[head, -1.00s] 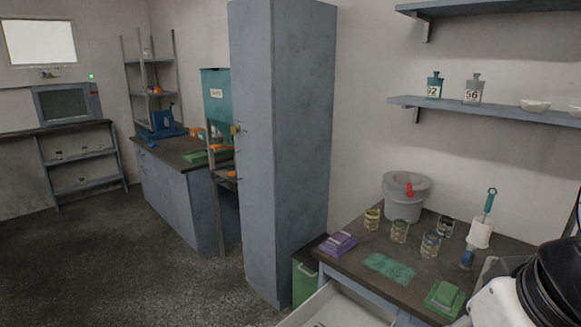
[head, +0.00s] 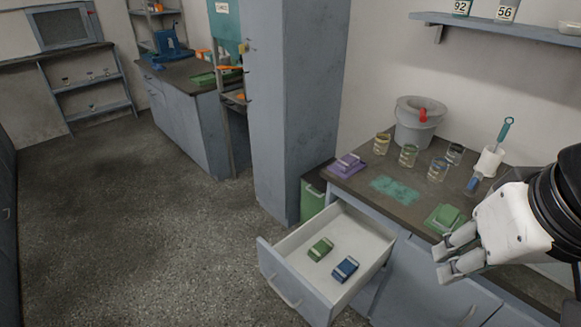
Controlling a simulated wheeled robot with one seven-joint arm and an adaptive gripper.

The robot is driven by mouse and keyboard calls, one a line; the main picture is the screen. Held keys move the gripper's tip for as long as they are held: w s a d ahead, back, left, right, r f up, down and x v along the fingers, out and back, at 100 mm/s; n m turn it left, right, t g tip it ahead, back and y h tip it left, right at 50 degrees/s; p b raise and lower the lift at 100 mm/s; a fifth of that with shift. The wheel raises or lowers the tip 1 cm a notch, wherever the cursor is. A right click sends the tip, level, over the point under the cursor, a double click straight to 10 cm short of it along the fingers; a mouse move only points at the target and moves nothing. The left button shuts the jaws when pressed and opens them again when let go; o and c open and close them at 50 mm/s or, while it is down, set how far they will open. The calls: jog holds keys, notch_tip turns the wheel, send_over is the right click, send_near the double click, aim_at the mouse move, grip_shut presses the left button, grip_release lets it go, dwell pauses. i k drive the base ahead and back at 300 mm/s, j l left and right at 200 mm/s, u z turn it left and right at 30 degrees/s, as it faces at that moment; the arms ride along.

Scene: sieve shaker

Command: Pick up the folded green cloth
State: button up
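A folded green cloth (head: 444,219) lies on the dark worktop (head: 415,215), near its front edge at the right. It looks like a stack of folds, with a smaller layer on top. My gripper (head: 440,260) is at the lower right, in front of and below the cloth in the picture. Its two pale fingers point left and are apart, with nothing between them. The gripper does not appear to touch the cloth.
An open drawer (head: 283,282) juts out, holding a green (head: 320,249) and a blue banded block (head: 345,268). Glass jars (head: 409,155), a grey bucket (head: 416,128), a purple folded stack (head: 347,165) and a flat teal patch (head: 397,190) are on the worktop.

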aim_at(321, 249)
jog(key=u, duration=0.15)
jog(key=j, duration=0.2)
jog(key=k+j+z, duration=0.1)
jog(key=i+j, duration=0.1)
jog(key=i, duration=0.2)
jog(key=i+j, duration=0.1)
jog(key=i, duration=0.15)
jog(key=z, duration=1.9)
jog(key=u, duration=1.55)
